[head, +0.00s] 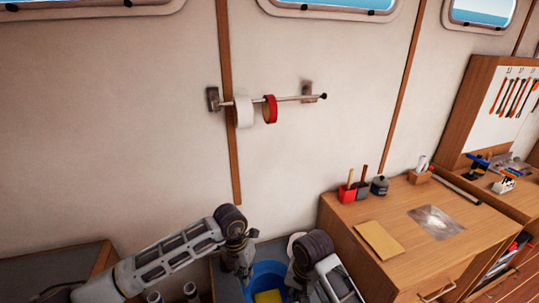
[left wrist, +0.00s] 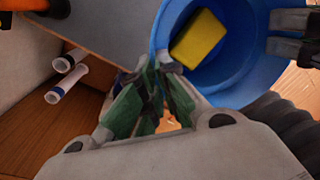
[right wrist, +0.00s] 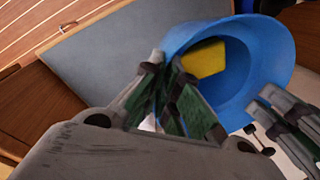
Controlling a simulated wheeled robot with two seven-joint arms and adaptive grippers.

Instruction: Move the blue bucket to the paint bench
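The blue bucket (head: 268,272), with a yellow sponge (head: 268,296) inside, is at the bottom of the head view, between my two arms. My left gripper (left wrist: 158,68) has its green-padded fingers closed on the bucket's rim. My right gripper (right wrist: 166,66) is closed on the rim at the opposite side; the bucket also shows in the right wrist view (right wrist: 262,45). The bucket's underside is hidden, so I cannot tell whether it is lifted. A wooden bench (head: 400,262) with a red brush pot (head: 347,193) and a dark pot (head: 380,186), likely the paint bench, stands to the right.
A tan sheet (head: 379,240) and a shiny clear sheet (head: 436,221) lie on the bench top. A small wooden holder (head: 420,177) stands at its back. A tape rail (head: 290,99) is on the wall. White tubes (left wrist: 67,75) lie left of the bucket.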

